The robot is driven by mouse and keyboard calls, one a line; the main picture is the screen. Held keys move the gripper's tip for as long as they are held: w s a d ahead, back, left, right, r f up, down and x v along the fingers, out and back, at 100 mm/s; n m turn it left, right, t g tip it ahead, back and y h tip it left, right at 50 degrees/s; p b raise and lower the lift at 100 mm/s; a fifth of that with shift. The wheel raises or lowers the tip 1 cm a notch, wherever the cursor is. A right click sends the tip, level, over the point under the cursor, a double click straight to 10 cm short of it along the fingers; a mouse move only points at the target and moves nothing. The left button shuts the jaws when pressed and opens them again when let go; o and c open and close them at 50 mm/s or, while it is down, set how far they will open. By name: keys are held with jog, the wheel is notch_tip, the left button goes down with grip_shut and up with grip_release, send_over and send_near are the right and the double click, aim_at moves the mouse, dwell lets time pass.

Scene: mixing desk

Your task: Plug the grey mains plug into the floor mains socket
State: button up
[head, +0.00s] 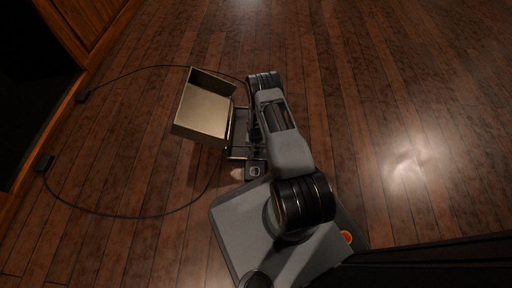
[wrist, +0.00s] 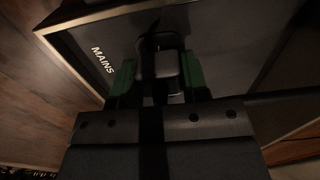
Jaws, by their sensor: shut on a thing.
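My gripper (wrist: 160,80) is shut on a dark grey plug (wrist: 162,64), held between its green finger pads. The plug is over a dark panel (wrist: 205,32) with a pale rim and the white word MAINS, in the wrist view. The socket opening is hidden behind the plug and fingers, so I cannot tell whether the plug touches it or is in it. In the head view the floor panel (head: 240,137) lies just left of my gripper, partly covered by my arm. The plug cannot be made out there.
A beige open box (head: 205,108) stands at the panel's left. A small pale-and-dark item (head: 254,171) lies near my base. The right floor is clear.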

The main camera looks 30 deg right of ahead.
jog(key=shift+f, duration=0.55)
jog(key=o, duration=1.3)
notch_tip(320, 180, up, 14)
jog(key=p, duration=0.6)
jog(key=shift+f, duration=0.1)
